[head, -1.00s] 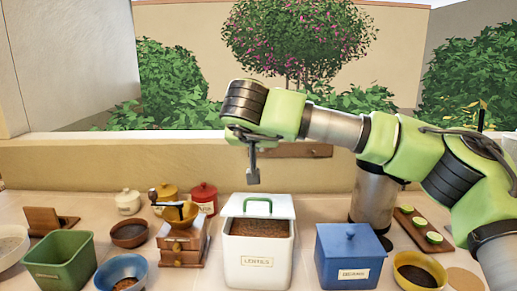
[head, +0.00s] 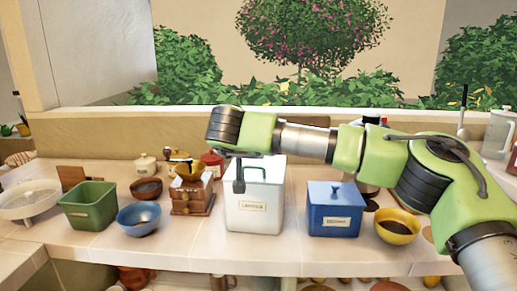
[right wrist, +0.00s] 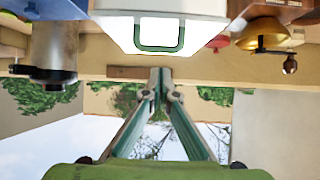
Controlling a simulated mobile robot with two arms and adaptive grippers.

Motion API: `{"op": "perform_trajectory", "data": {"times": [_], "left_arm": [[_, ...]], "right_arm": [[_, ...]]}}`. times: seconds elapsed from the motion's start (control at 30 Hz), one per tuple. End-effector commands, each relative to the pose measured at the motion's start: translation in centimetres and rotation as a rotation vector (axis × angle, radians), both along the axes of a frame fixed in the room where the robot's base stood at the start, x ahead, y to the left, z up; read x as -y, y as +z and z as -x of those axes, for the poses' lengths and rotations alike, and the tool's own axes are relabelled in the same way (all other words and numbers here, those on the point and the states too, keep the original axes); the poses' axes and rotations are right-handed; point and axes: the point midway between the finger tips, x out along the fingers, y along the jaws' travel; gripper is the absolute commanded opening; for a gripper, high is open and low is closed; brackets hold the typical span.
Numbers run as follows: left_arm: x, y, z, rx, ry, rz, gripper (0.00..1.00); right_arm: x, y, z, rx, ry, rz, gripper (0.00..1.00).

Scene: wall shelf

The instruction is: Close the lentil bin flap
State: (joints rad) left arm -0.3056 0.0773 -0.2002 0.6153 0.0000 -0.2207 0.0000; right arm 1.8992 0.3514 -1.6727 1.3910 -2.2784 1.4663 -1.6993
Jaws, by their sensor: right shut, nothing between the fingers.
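The white lentil bin (head: 262,213) stands on the counter in the middle of the head view, its label facing me. Its white flap (head: 270,172) appears to lie down over the opening, and no lentils show. My right arm hides part of it. The right wrist view shows the flap (right wrist: 120,34) with its green handle (right wrist: 160,49), upside down. My right gripper (head: 239,186) is shut and empty, pointing down in front of the bin's left part in the head view. Its closed fingertips show in the right wrist view (right wrist: 160,80), apart from the handle in the picture. My left gripper is out of view.
A blue lidded box (head: 334,219) stands right of the bin, with a yellow bowl (head: 397,236) beyond it. A wooden grinder (head: 190,197) stands close on the left. A blue bowl (head: 139,221) and green bin (head: 90,212) are farther left.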

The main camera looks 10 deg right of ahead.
Motion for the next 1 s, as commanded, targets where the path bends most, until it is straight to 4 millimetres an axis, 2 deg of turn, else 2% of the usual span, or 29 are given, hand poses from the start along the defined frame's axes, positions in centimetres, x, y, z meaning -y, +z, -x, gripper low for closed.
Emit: {"op": "perform_trajectory", "data": {"times": [0.23,0.73,1.0], "left_arm": [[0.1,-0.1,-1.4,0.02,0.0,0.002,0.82],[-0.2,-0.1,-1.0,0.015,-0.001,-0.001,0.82],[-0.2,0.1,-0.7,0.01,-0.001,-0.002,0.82]], "right_arm": [[-0.4,-0.7,-0.3,0.001,-0.001,0.001,0.0],[-0.4,-0.7,-0.4,0.0,-0.001,0.0,0.0],[0.0,-1.2,-1.3,-0.001,-0.001,0.002,0.0]]}}
